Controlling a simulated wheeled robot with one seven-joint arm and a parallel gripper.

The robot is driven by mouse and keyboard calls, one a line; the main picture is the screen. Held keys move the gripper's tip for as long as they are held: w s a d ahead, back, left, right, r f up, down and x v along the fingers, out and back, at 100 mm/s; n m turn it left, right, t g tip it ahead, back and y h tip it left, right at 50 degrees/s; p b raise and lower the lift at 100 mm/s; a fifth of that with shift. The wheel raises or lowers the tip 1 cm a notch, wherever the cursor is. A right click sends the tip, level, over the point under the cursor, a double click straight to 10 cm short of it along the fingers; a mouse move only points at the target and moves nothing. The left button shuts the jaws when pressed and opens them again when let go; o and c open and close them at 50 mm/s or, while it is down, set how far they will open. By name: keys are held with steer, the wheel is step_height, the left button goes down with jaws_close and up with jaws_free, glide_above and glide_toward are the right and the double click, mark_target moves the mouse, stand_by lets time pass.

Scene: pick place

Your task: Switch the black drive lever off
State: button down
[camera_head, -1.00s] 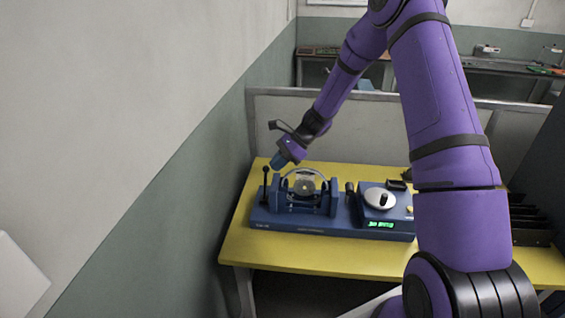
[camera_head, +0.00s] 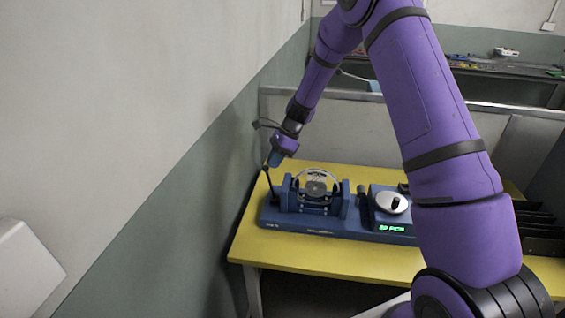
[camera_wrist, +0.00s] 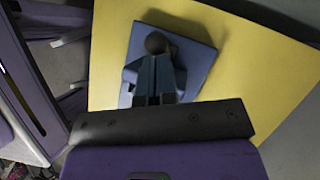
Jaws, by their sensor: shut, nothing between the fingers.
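The black drive lever (camera_head: 270,184) stands at the left end of the blue machine (camera_head: 300,225) on a yellow table. Its shaft leans slightly, with the top toward the left. My gripper (camera_head: 274,162) is shut and empty, its blue fingers right by the top of the lever. In the wrist view, the lever's round black knob (camera_wrist: 156,42) lies just beyond the closed fingertips (camera_wrist: 158,60). The fingers hide the lever's shaft there. The knob and fingertips look very close; I cannot tell for certain whether they touch.
A clear round guard (camera_head: 316,183) on the machine is right of the lever. Further right are a silver dial (camera_head: 391,202) and a green lit display (camera_head: 391,228). Black trays (camera_head: 540,225) stand at the table's right. A wall is close on the left.

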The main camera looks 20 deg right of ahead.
steer(key=shift+g+h, duration=0.5)
steer(key=shift+h, duration=0.4)
steer(key=shift+w+a+f, duration=0.15)
steer(key=shift+w+a, duration=0.2)
steer(key=shift+a, duration=0.3)
steer(key=shift+w+a+f, duration=0.1)
steer(key=shift+w+a, duration=0.3)
steer(key=shift+a, duration=0.25)
steer(key=shift+w+a+f, duration=0.15)
steer(key=shift+w+a, duration=0.2)
steer(key=shift+a, duration=0.3)
steer(key=v, duration=1.3)
steer(key=shift+w+d, duration=0.3)
steer(key=shift+f, duration=0.15)
